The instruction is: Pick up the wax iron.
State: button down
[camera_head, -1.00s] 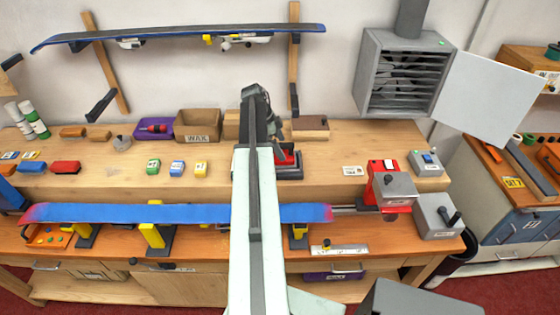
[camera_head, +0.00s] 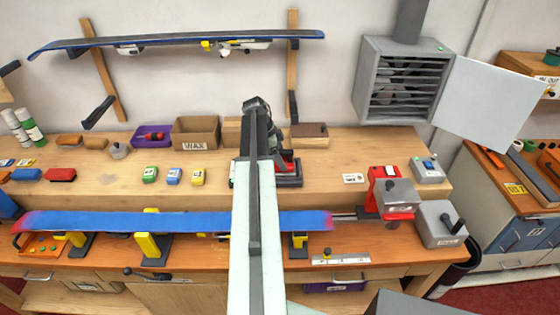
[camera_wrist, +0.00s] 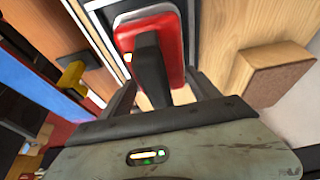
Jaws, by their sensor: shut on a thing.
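The wax iron (camera_wrist: 173,27) is red with a black handle (camera_wrist: 150,65) and fills the top middle of the wrist view. My gripper (camera_wrist: 157,88) is shut on the iron, with its dark fingers on either side of the handle. In the head view a red part of the iron (camera_head: 287,163) shows just right of my arm, at a dark stand (camera_head: 288,181) on the bench. My arm hides the rest of the iron and the fingertips there. I cannot tell whether the iron is clear of the stand.
A wax box (camera_head: 196,132) and purple bin (camera_head: 143,137) stand behind, left of my arm. A brown block (camera_head: 309,142) is behind the stand.

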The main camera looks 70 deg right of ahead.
aim_at(282, 150)
jog(key=shift+r+p, duration=0.55)
notch_tip(282, 150, up, 3)
jog(key=p, duration=0.2)
jog(key=shift+f+p, duration=0.15)
jog(key=shift+p, duration=0.15)
jog(key=s+a, duration=0.2)
jog(key=a, duration=0.5)
jog(key=s+a+r+p, duration=0.1)
jog(key=s+a, duration=0.2)
jog(key=a, duration=0.5)
jog(key=shift+r, duration=0.1)
